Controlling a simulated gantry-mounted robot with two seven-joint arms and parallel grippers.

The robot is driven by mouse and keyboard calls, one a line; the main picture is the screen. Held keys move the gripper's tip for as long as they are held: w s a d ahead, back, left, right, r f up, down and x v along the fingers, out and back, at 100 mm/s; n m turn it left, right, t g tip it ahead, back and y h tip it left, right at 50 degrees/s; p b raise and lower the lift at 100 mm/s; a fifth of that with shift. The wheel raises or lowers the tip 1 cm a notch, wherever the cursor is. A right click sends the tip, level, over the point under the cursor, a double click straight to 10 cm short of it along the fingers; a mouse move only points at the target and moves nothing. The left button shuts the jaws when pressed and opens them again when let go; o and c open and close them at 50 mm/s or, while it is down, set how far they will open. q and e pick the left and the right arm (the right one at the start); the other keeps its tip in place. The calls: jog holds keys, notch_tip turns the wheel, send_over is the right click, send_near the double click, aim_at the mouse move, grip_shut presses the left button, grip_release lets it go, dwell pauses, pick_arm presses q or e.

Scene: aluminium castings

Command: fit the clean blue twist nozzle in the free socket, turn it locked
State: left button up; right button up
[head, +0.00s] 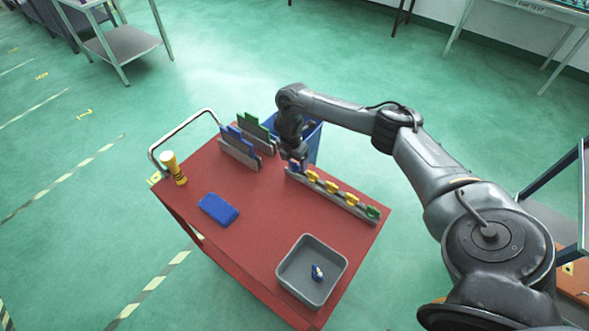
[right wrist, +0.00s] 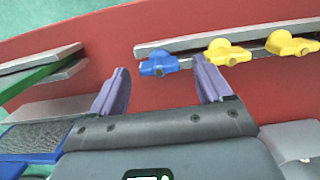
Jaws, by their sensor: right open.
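A grey rail (head: 341,203) on the red cart holds a row of nozzles: several yellow ones (head: 331,187) and a green one (head: 373,212) at the near right end. At the far left end a blue twist nozzle (right wrist: 158,65) sits at the rail, seen in the right wrist view. My right gripper (head: 294,165) is over that end, open, with the blue nozzle between its spread fingers in the wrist picture. I cannot tell contact or whether the nozzle is locked. Another blue nozzle with a whitish part (head: 317,272) lies in a grey tray (head: 283,270). My left gripper is not in view.
The cart's middle is clear.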

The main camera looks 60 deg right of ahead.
jog(key=shift+d+f, duration=0.1)
jog(key=shift+f, duration=0.8)
jog(key=shift+c, duration=0.3)
jog(key=c, duration=1.1)
jog(key=shift+o, duration=0.2)
jog(key=shift+r, duration=0.1)
